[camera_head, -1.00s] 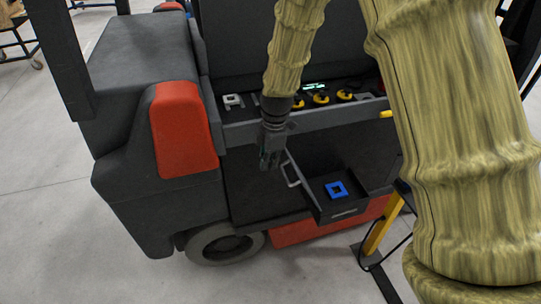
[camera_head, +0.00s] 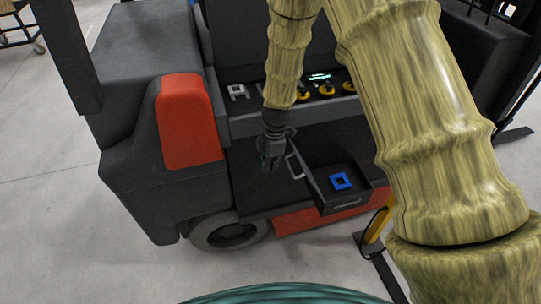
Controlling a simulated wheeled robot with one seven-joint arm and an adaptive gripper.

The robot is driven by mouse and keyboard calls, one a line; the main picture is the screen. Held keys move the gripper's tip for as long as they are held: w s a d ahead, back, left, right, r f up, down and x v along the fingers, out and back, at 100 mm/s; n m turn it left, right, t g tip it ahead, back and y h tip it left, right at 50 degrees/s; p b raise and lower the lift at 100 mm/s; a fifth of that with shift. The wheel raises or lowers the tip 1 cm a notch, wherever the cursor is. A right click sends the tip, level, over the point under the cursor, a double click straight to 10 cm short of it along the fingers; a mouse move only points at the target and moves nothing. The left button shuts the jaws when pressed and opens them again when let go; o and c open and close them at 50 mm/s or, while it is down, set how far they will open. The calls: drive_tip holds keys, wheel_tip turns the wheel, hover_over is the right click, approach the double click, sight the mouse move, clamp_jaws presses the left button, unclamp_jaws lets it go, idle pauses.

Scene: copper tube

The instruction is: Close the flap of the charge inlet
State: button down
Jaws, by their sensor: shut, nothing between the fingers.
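A blue square frame (camera_head: 341,181), which looks like the charge inlet, sits inside an open dark box-like recess (camera_head: 345,206) low on the truck's front. A dark panel with a pale handle (camera_head: 294,165) stands out at the recess's left side; it looks like the flap and is open. My gripper (camera_head: 269,165) points down just left of the handle. Its fingers are shut with nothing between them. A small gap seems to separate it from the handle, but I cannot tell the depth.
The dark truck has a red corner cover (camera_head: 188,120) at left and a console ledge above with yellow-ringed knobs (camera_head: 326,90) and a grey square fitting (camera_head: 238,92). A yellow post (camera_head: 377,224) stands right of the recess. The floor in front at left is clear.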

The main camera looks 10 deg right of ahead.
drive_tip(key=shift+w+d+f+p, duration=0.1)
drive_tip(key=shift+d+f+p, duration=0.15)
drive_tip(key=shift+d+p, duration=0.3)
drive_tip(key=shift+d+f+p, duration=0.2)
drive_tip(key=shift+d+p, duration=0.2)
drive_tip(key=shift+d, duration=0.3)
drive_tip(key=shift+w+d+f+p, duration=0.1)
drive_tip(key=shift+d+f+p, duration=0.15)
drive_tip(key=shift+d+p, duration=0.3)
drive_tip(key=shift+d+r, duration=0.15)
